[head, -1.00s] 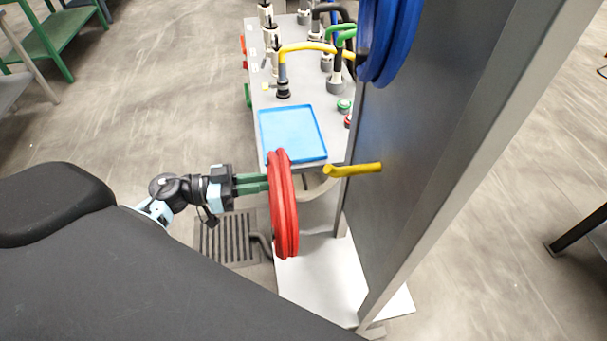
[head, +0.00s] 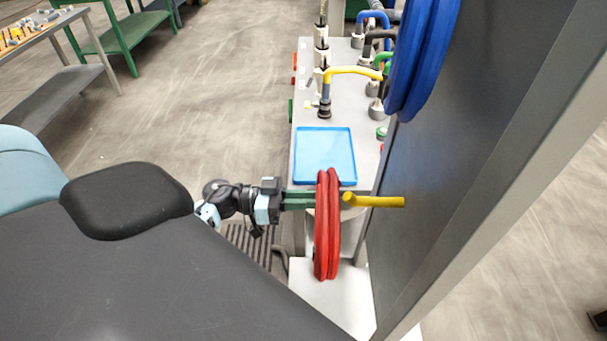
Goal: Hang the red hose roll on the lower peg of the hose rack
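The red hose roll (head: 321,240) hangs upright, seen nearly edge-on, in the middle of the head view. My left gripper (head: 310,199) has its green fingers shut on the upper part of the roll. The lower peg (head: 378,201) is a yellow bar with an upturned tip, standing out to the left from the grey panel of the hose rack (head: 465,160). The roll is just left of the peg's tip, with a narrow gap in the picture; its opening is hidden edge-on. My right gripper is not in view.
A blue hose roll (head: 418,60) hangs higher on the rack. Behind is a grey bench (head: 305,75) with a blue tray (head: 325,150), a yellow hose (head: 352,71) and several fittings. A white base plate (head: 340,300) lies below the roll. Open floor is to the left.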

